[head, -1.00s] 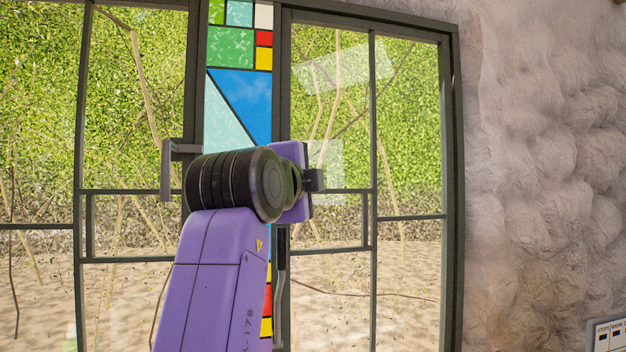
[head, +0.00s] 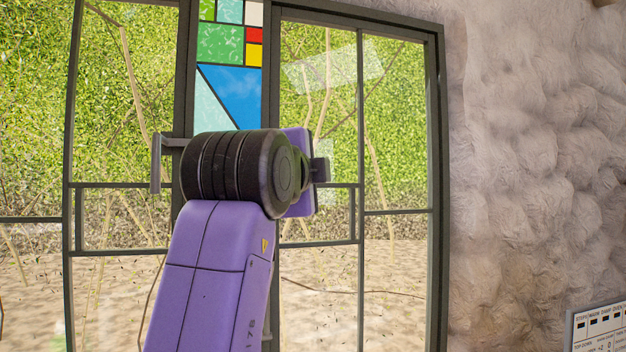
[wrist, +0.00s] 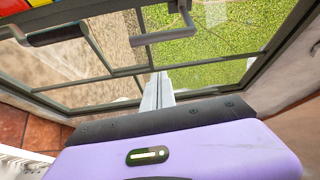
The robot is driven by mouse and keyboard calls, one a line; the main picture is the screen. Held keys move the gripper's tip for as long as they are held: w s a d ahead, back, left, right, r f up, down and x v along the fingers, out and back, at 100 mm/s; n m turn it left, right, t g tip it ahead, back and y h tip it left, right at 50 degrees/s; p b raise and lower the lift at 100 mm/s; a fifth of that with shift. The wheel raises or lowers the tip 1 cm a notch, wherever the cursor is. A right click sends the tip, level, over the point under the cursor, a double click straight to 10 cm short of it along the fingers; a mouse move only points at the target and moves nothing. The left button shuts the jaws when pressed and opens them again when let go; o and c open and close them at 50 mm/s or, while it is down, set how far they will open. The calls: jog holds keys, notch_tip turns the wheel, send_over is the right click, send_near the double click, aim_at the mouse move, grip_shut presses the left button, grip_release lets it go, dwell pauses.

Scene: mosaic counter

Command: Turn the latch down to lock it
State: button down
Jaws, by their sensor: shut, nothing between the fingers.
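A grey L-shaped handle (head: 157,164) stands out from the left door frame in the head view, its grip hanging downward. In the wrist view a grey bar-shaped handle (wrist: 164,37) sits at the top middle and a darker handle (wrist: 58,35) at the upper left. I cannot tell for sure which one is the latch. My gripper's pale fingers (wrist: 157,90) are shut and empty in the wrist view, pointing toward the framed glass, apart from both handles. In the head view my arm hides the fingers.
A metal-framed glass door or window (head: 436,200) fills the middle, with a stained-glass strip (head: 231,85) between its panes. A rough plaster wall (head: 530,150) stands at right, with a white labelled panel (head: 600,328) low down. Terracotta floor (wrist: 25,128) shows at the wrist view's lower left.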

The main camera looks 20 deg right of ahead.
jog(key=v, duration=0.5)
jog(key=shift+d+r+b, duration=0.1)
jog(key=shift+r+b, duration=0.05)
jog(key=shift+b, duration=0.2)
